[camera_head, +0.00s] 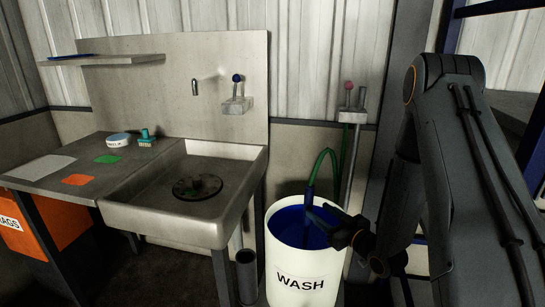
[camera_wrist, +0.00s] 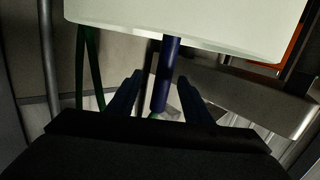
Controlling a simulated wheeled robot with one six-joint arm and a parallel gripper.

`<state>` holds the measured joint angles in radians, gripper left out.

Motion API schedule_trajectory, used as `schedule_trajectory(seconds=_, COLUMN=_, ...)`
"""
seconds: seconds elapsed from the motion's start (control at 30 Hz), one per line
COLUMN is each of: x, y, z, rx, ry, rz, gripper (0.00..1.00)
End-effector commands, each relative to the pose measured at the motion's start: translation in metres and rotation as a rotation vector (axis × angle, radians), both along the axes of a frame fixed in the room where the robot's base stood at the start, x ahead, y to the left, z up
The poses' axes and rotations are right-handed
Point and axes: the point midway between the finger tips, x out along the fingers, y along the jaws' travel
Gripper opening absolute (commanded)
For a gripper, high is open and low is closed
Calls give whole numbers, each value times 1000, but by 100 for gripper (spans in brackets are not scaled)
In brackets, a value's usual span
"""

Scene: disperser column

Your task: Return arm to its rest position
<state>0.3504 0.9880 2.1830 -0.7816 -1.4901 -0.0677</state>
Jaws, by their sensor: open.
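My arm comes in from the right in the head view, and my gripper (camera_head: 326,216) is over the right rim of the white WASH bucket (camera_head: 301,282). The bucket has a blue inside. A green hose (camera_head: 326,153) arches down to a blue tube (camera_head: 309,193) at the bucket. In the wrist view my gripper (camera_wrist: 160,79) has its two dark fingers spread apart. A blue tube (camera_wrist: 171,58) shows between or beyond them; I cannot tell its distance. The pale bucket (camera_wrist: 190,22) fills the top of the wrist view.
A metal sink (camera_head: 158,215) with a dark round disc (camera_head: 198,186) stands left of the bucket. Valves with a red knob (camera_head: 349,87) sit on the wall behind. The bench (camera_head: 50,191) at left holds small items. A dark cylinder (camera_head: 246,276) stands beside the bucket.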

Motion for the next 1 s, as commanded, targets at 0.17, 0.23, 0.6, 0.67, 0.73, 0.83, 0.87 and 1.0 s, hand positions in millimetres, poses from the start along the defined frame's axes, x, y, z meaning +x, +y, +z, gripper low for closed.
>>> schedule_trajectory(seconds=0.17, x=7, y=-2, z=8, rx=-130, ry=179, rz=-62, gripper=46)
schedule_trajectory(seconds=0.23, x=5, y=-6, z=10, rx=-170, ry=253, rz=-91, gripper=46)
schedule_trajectory(seconds=0.6, x=-69, y=-18, z=41, rx=-323, ry=725, rz=-282, gripper=46)
schedule_trajectory(seconds=0.67, x=-91, y=-17, z=49, rx=-330, ry=810, rz=-311, gripper=46)
schedule_trajectory(seconds=0.73, x=-120, y=-14, z=59, rx=-333, ry=912, rz=-341, gripper=46)
schedule_trajectory(seconds=0.83, x=-167, y=-5, z=73, rx=-327, ry=1060, rz=-374, gripper=46)
schedule_trajectory(seconds=0.87, x=-182, y=-1, z=78, rx=-324, ry=1103, rz=-381, gripper=46)
schedule_trajectory(seconds=1.0, x=-244, y=16, z=97, rx=-301, ry=1282, rz=-398, gripper=46)
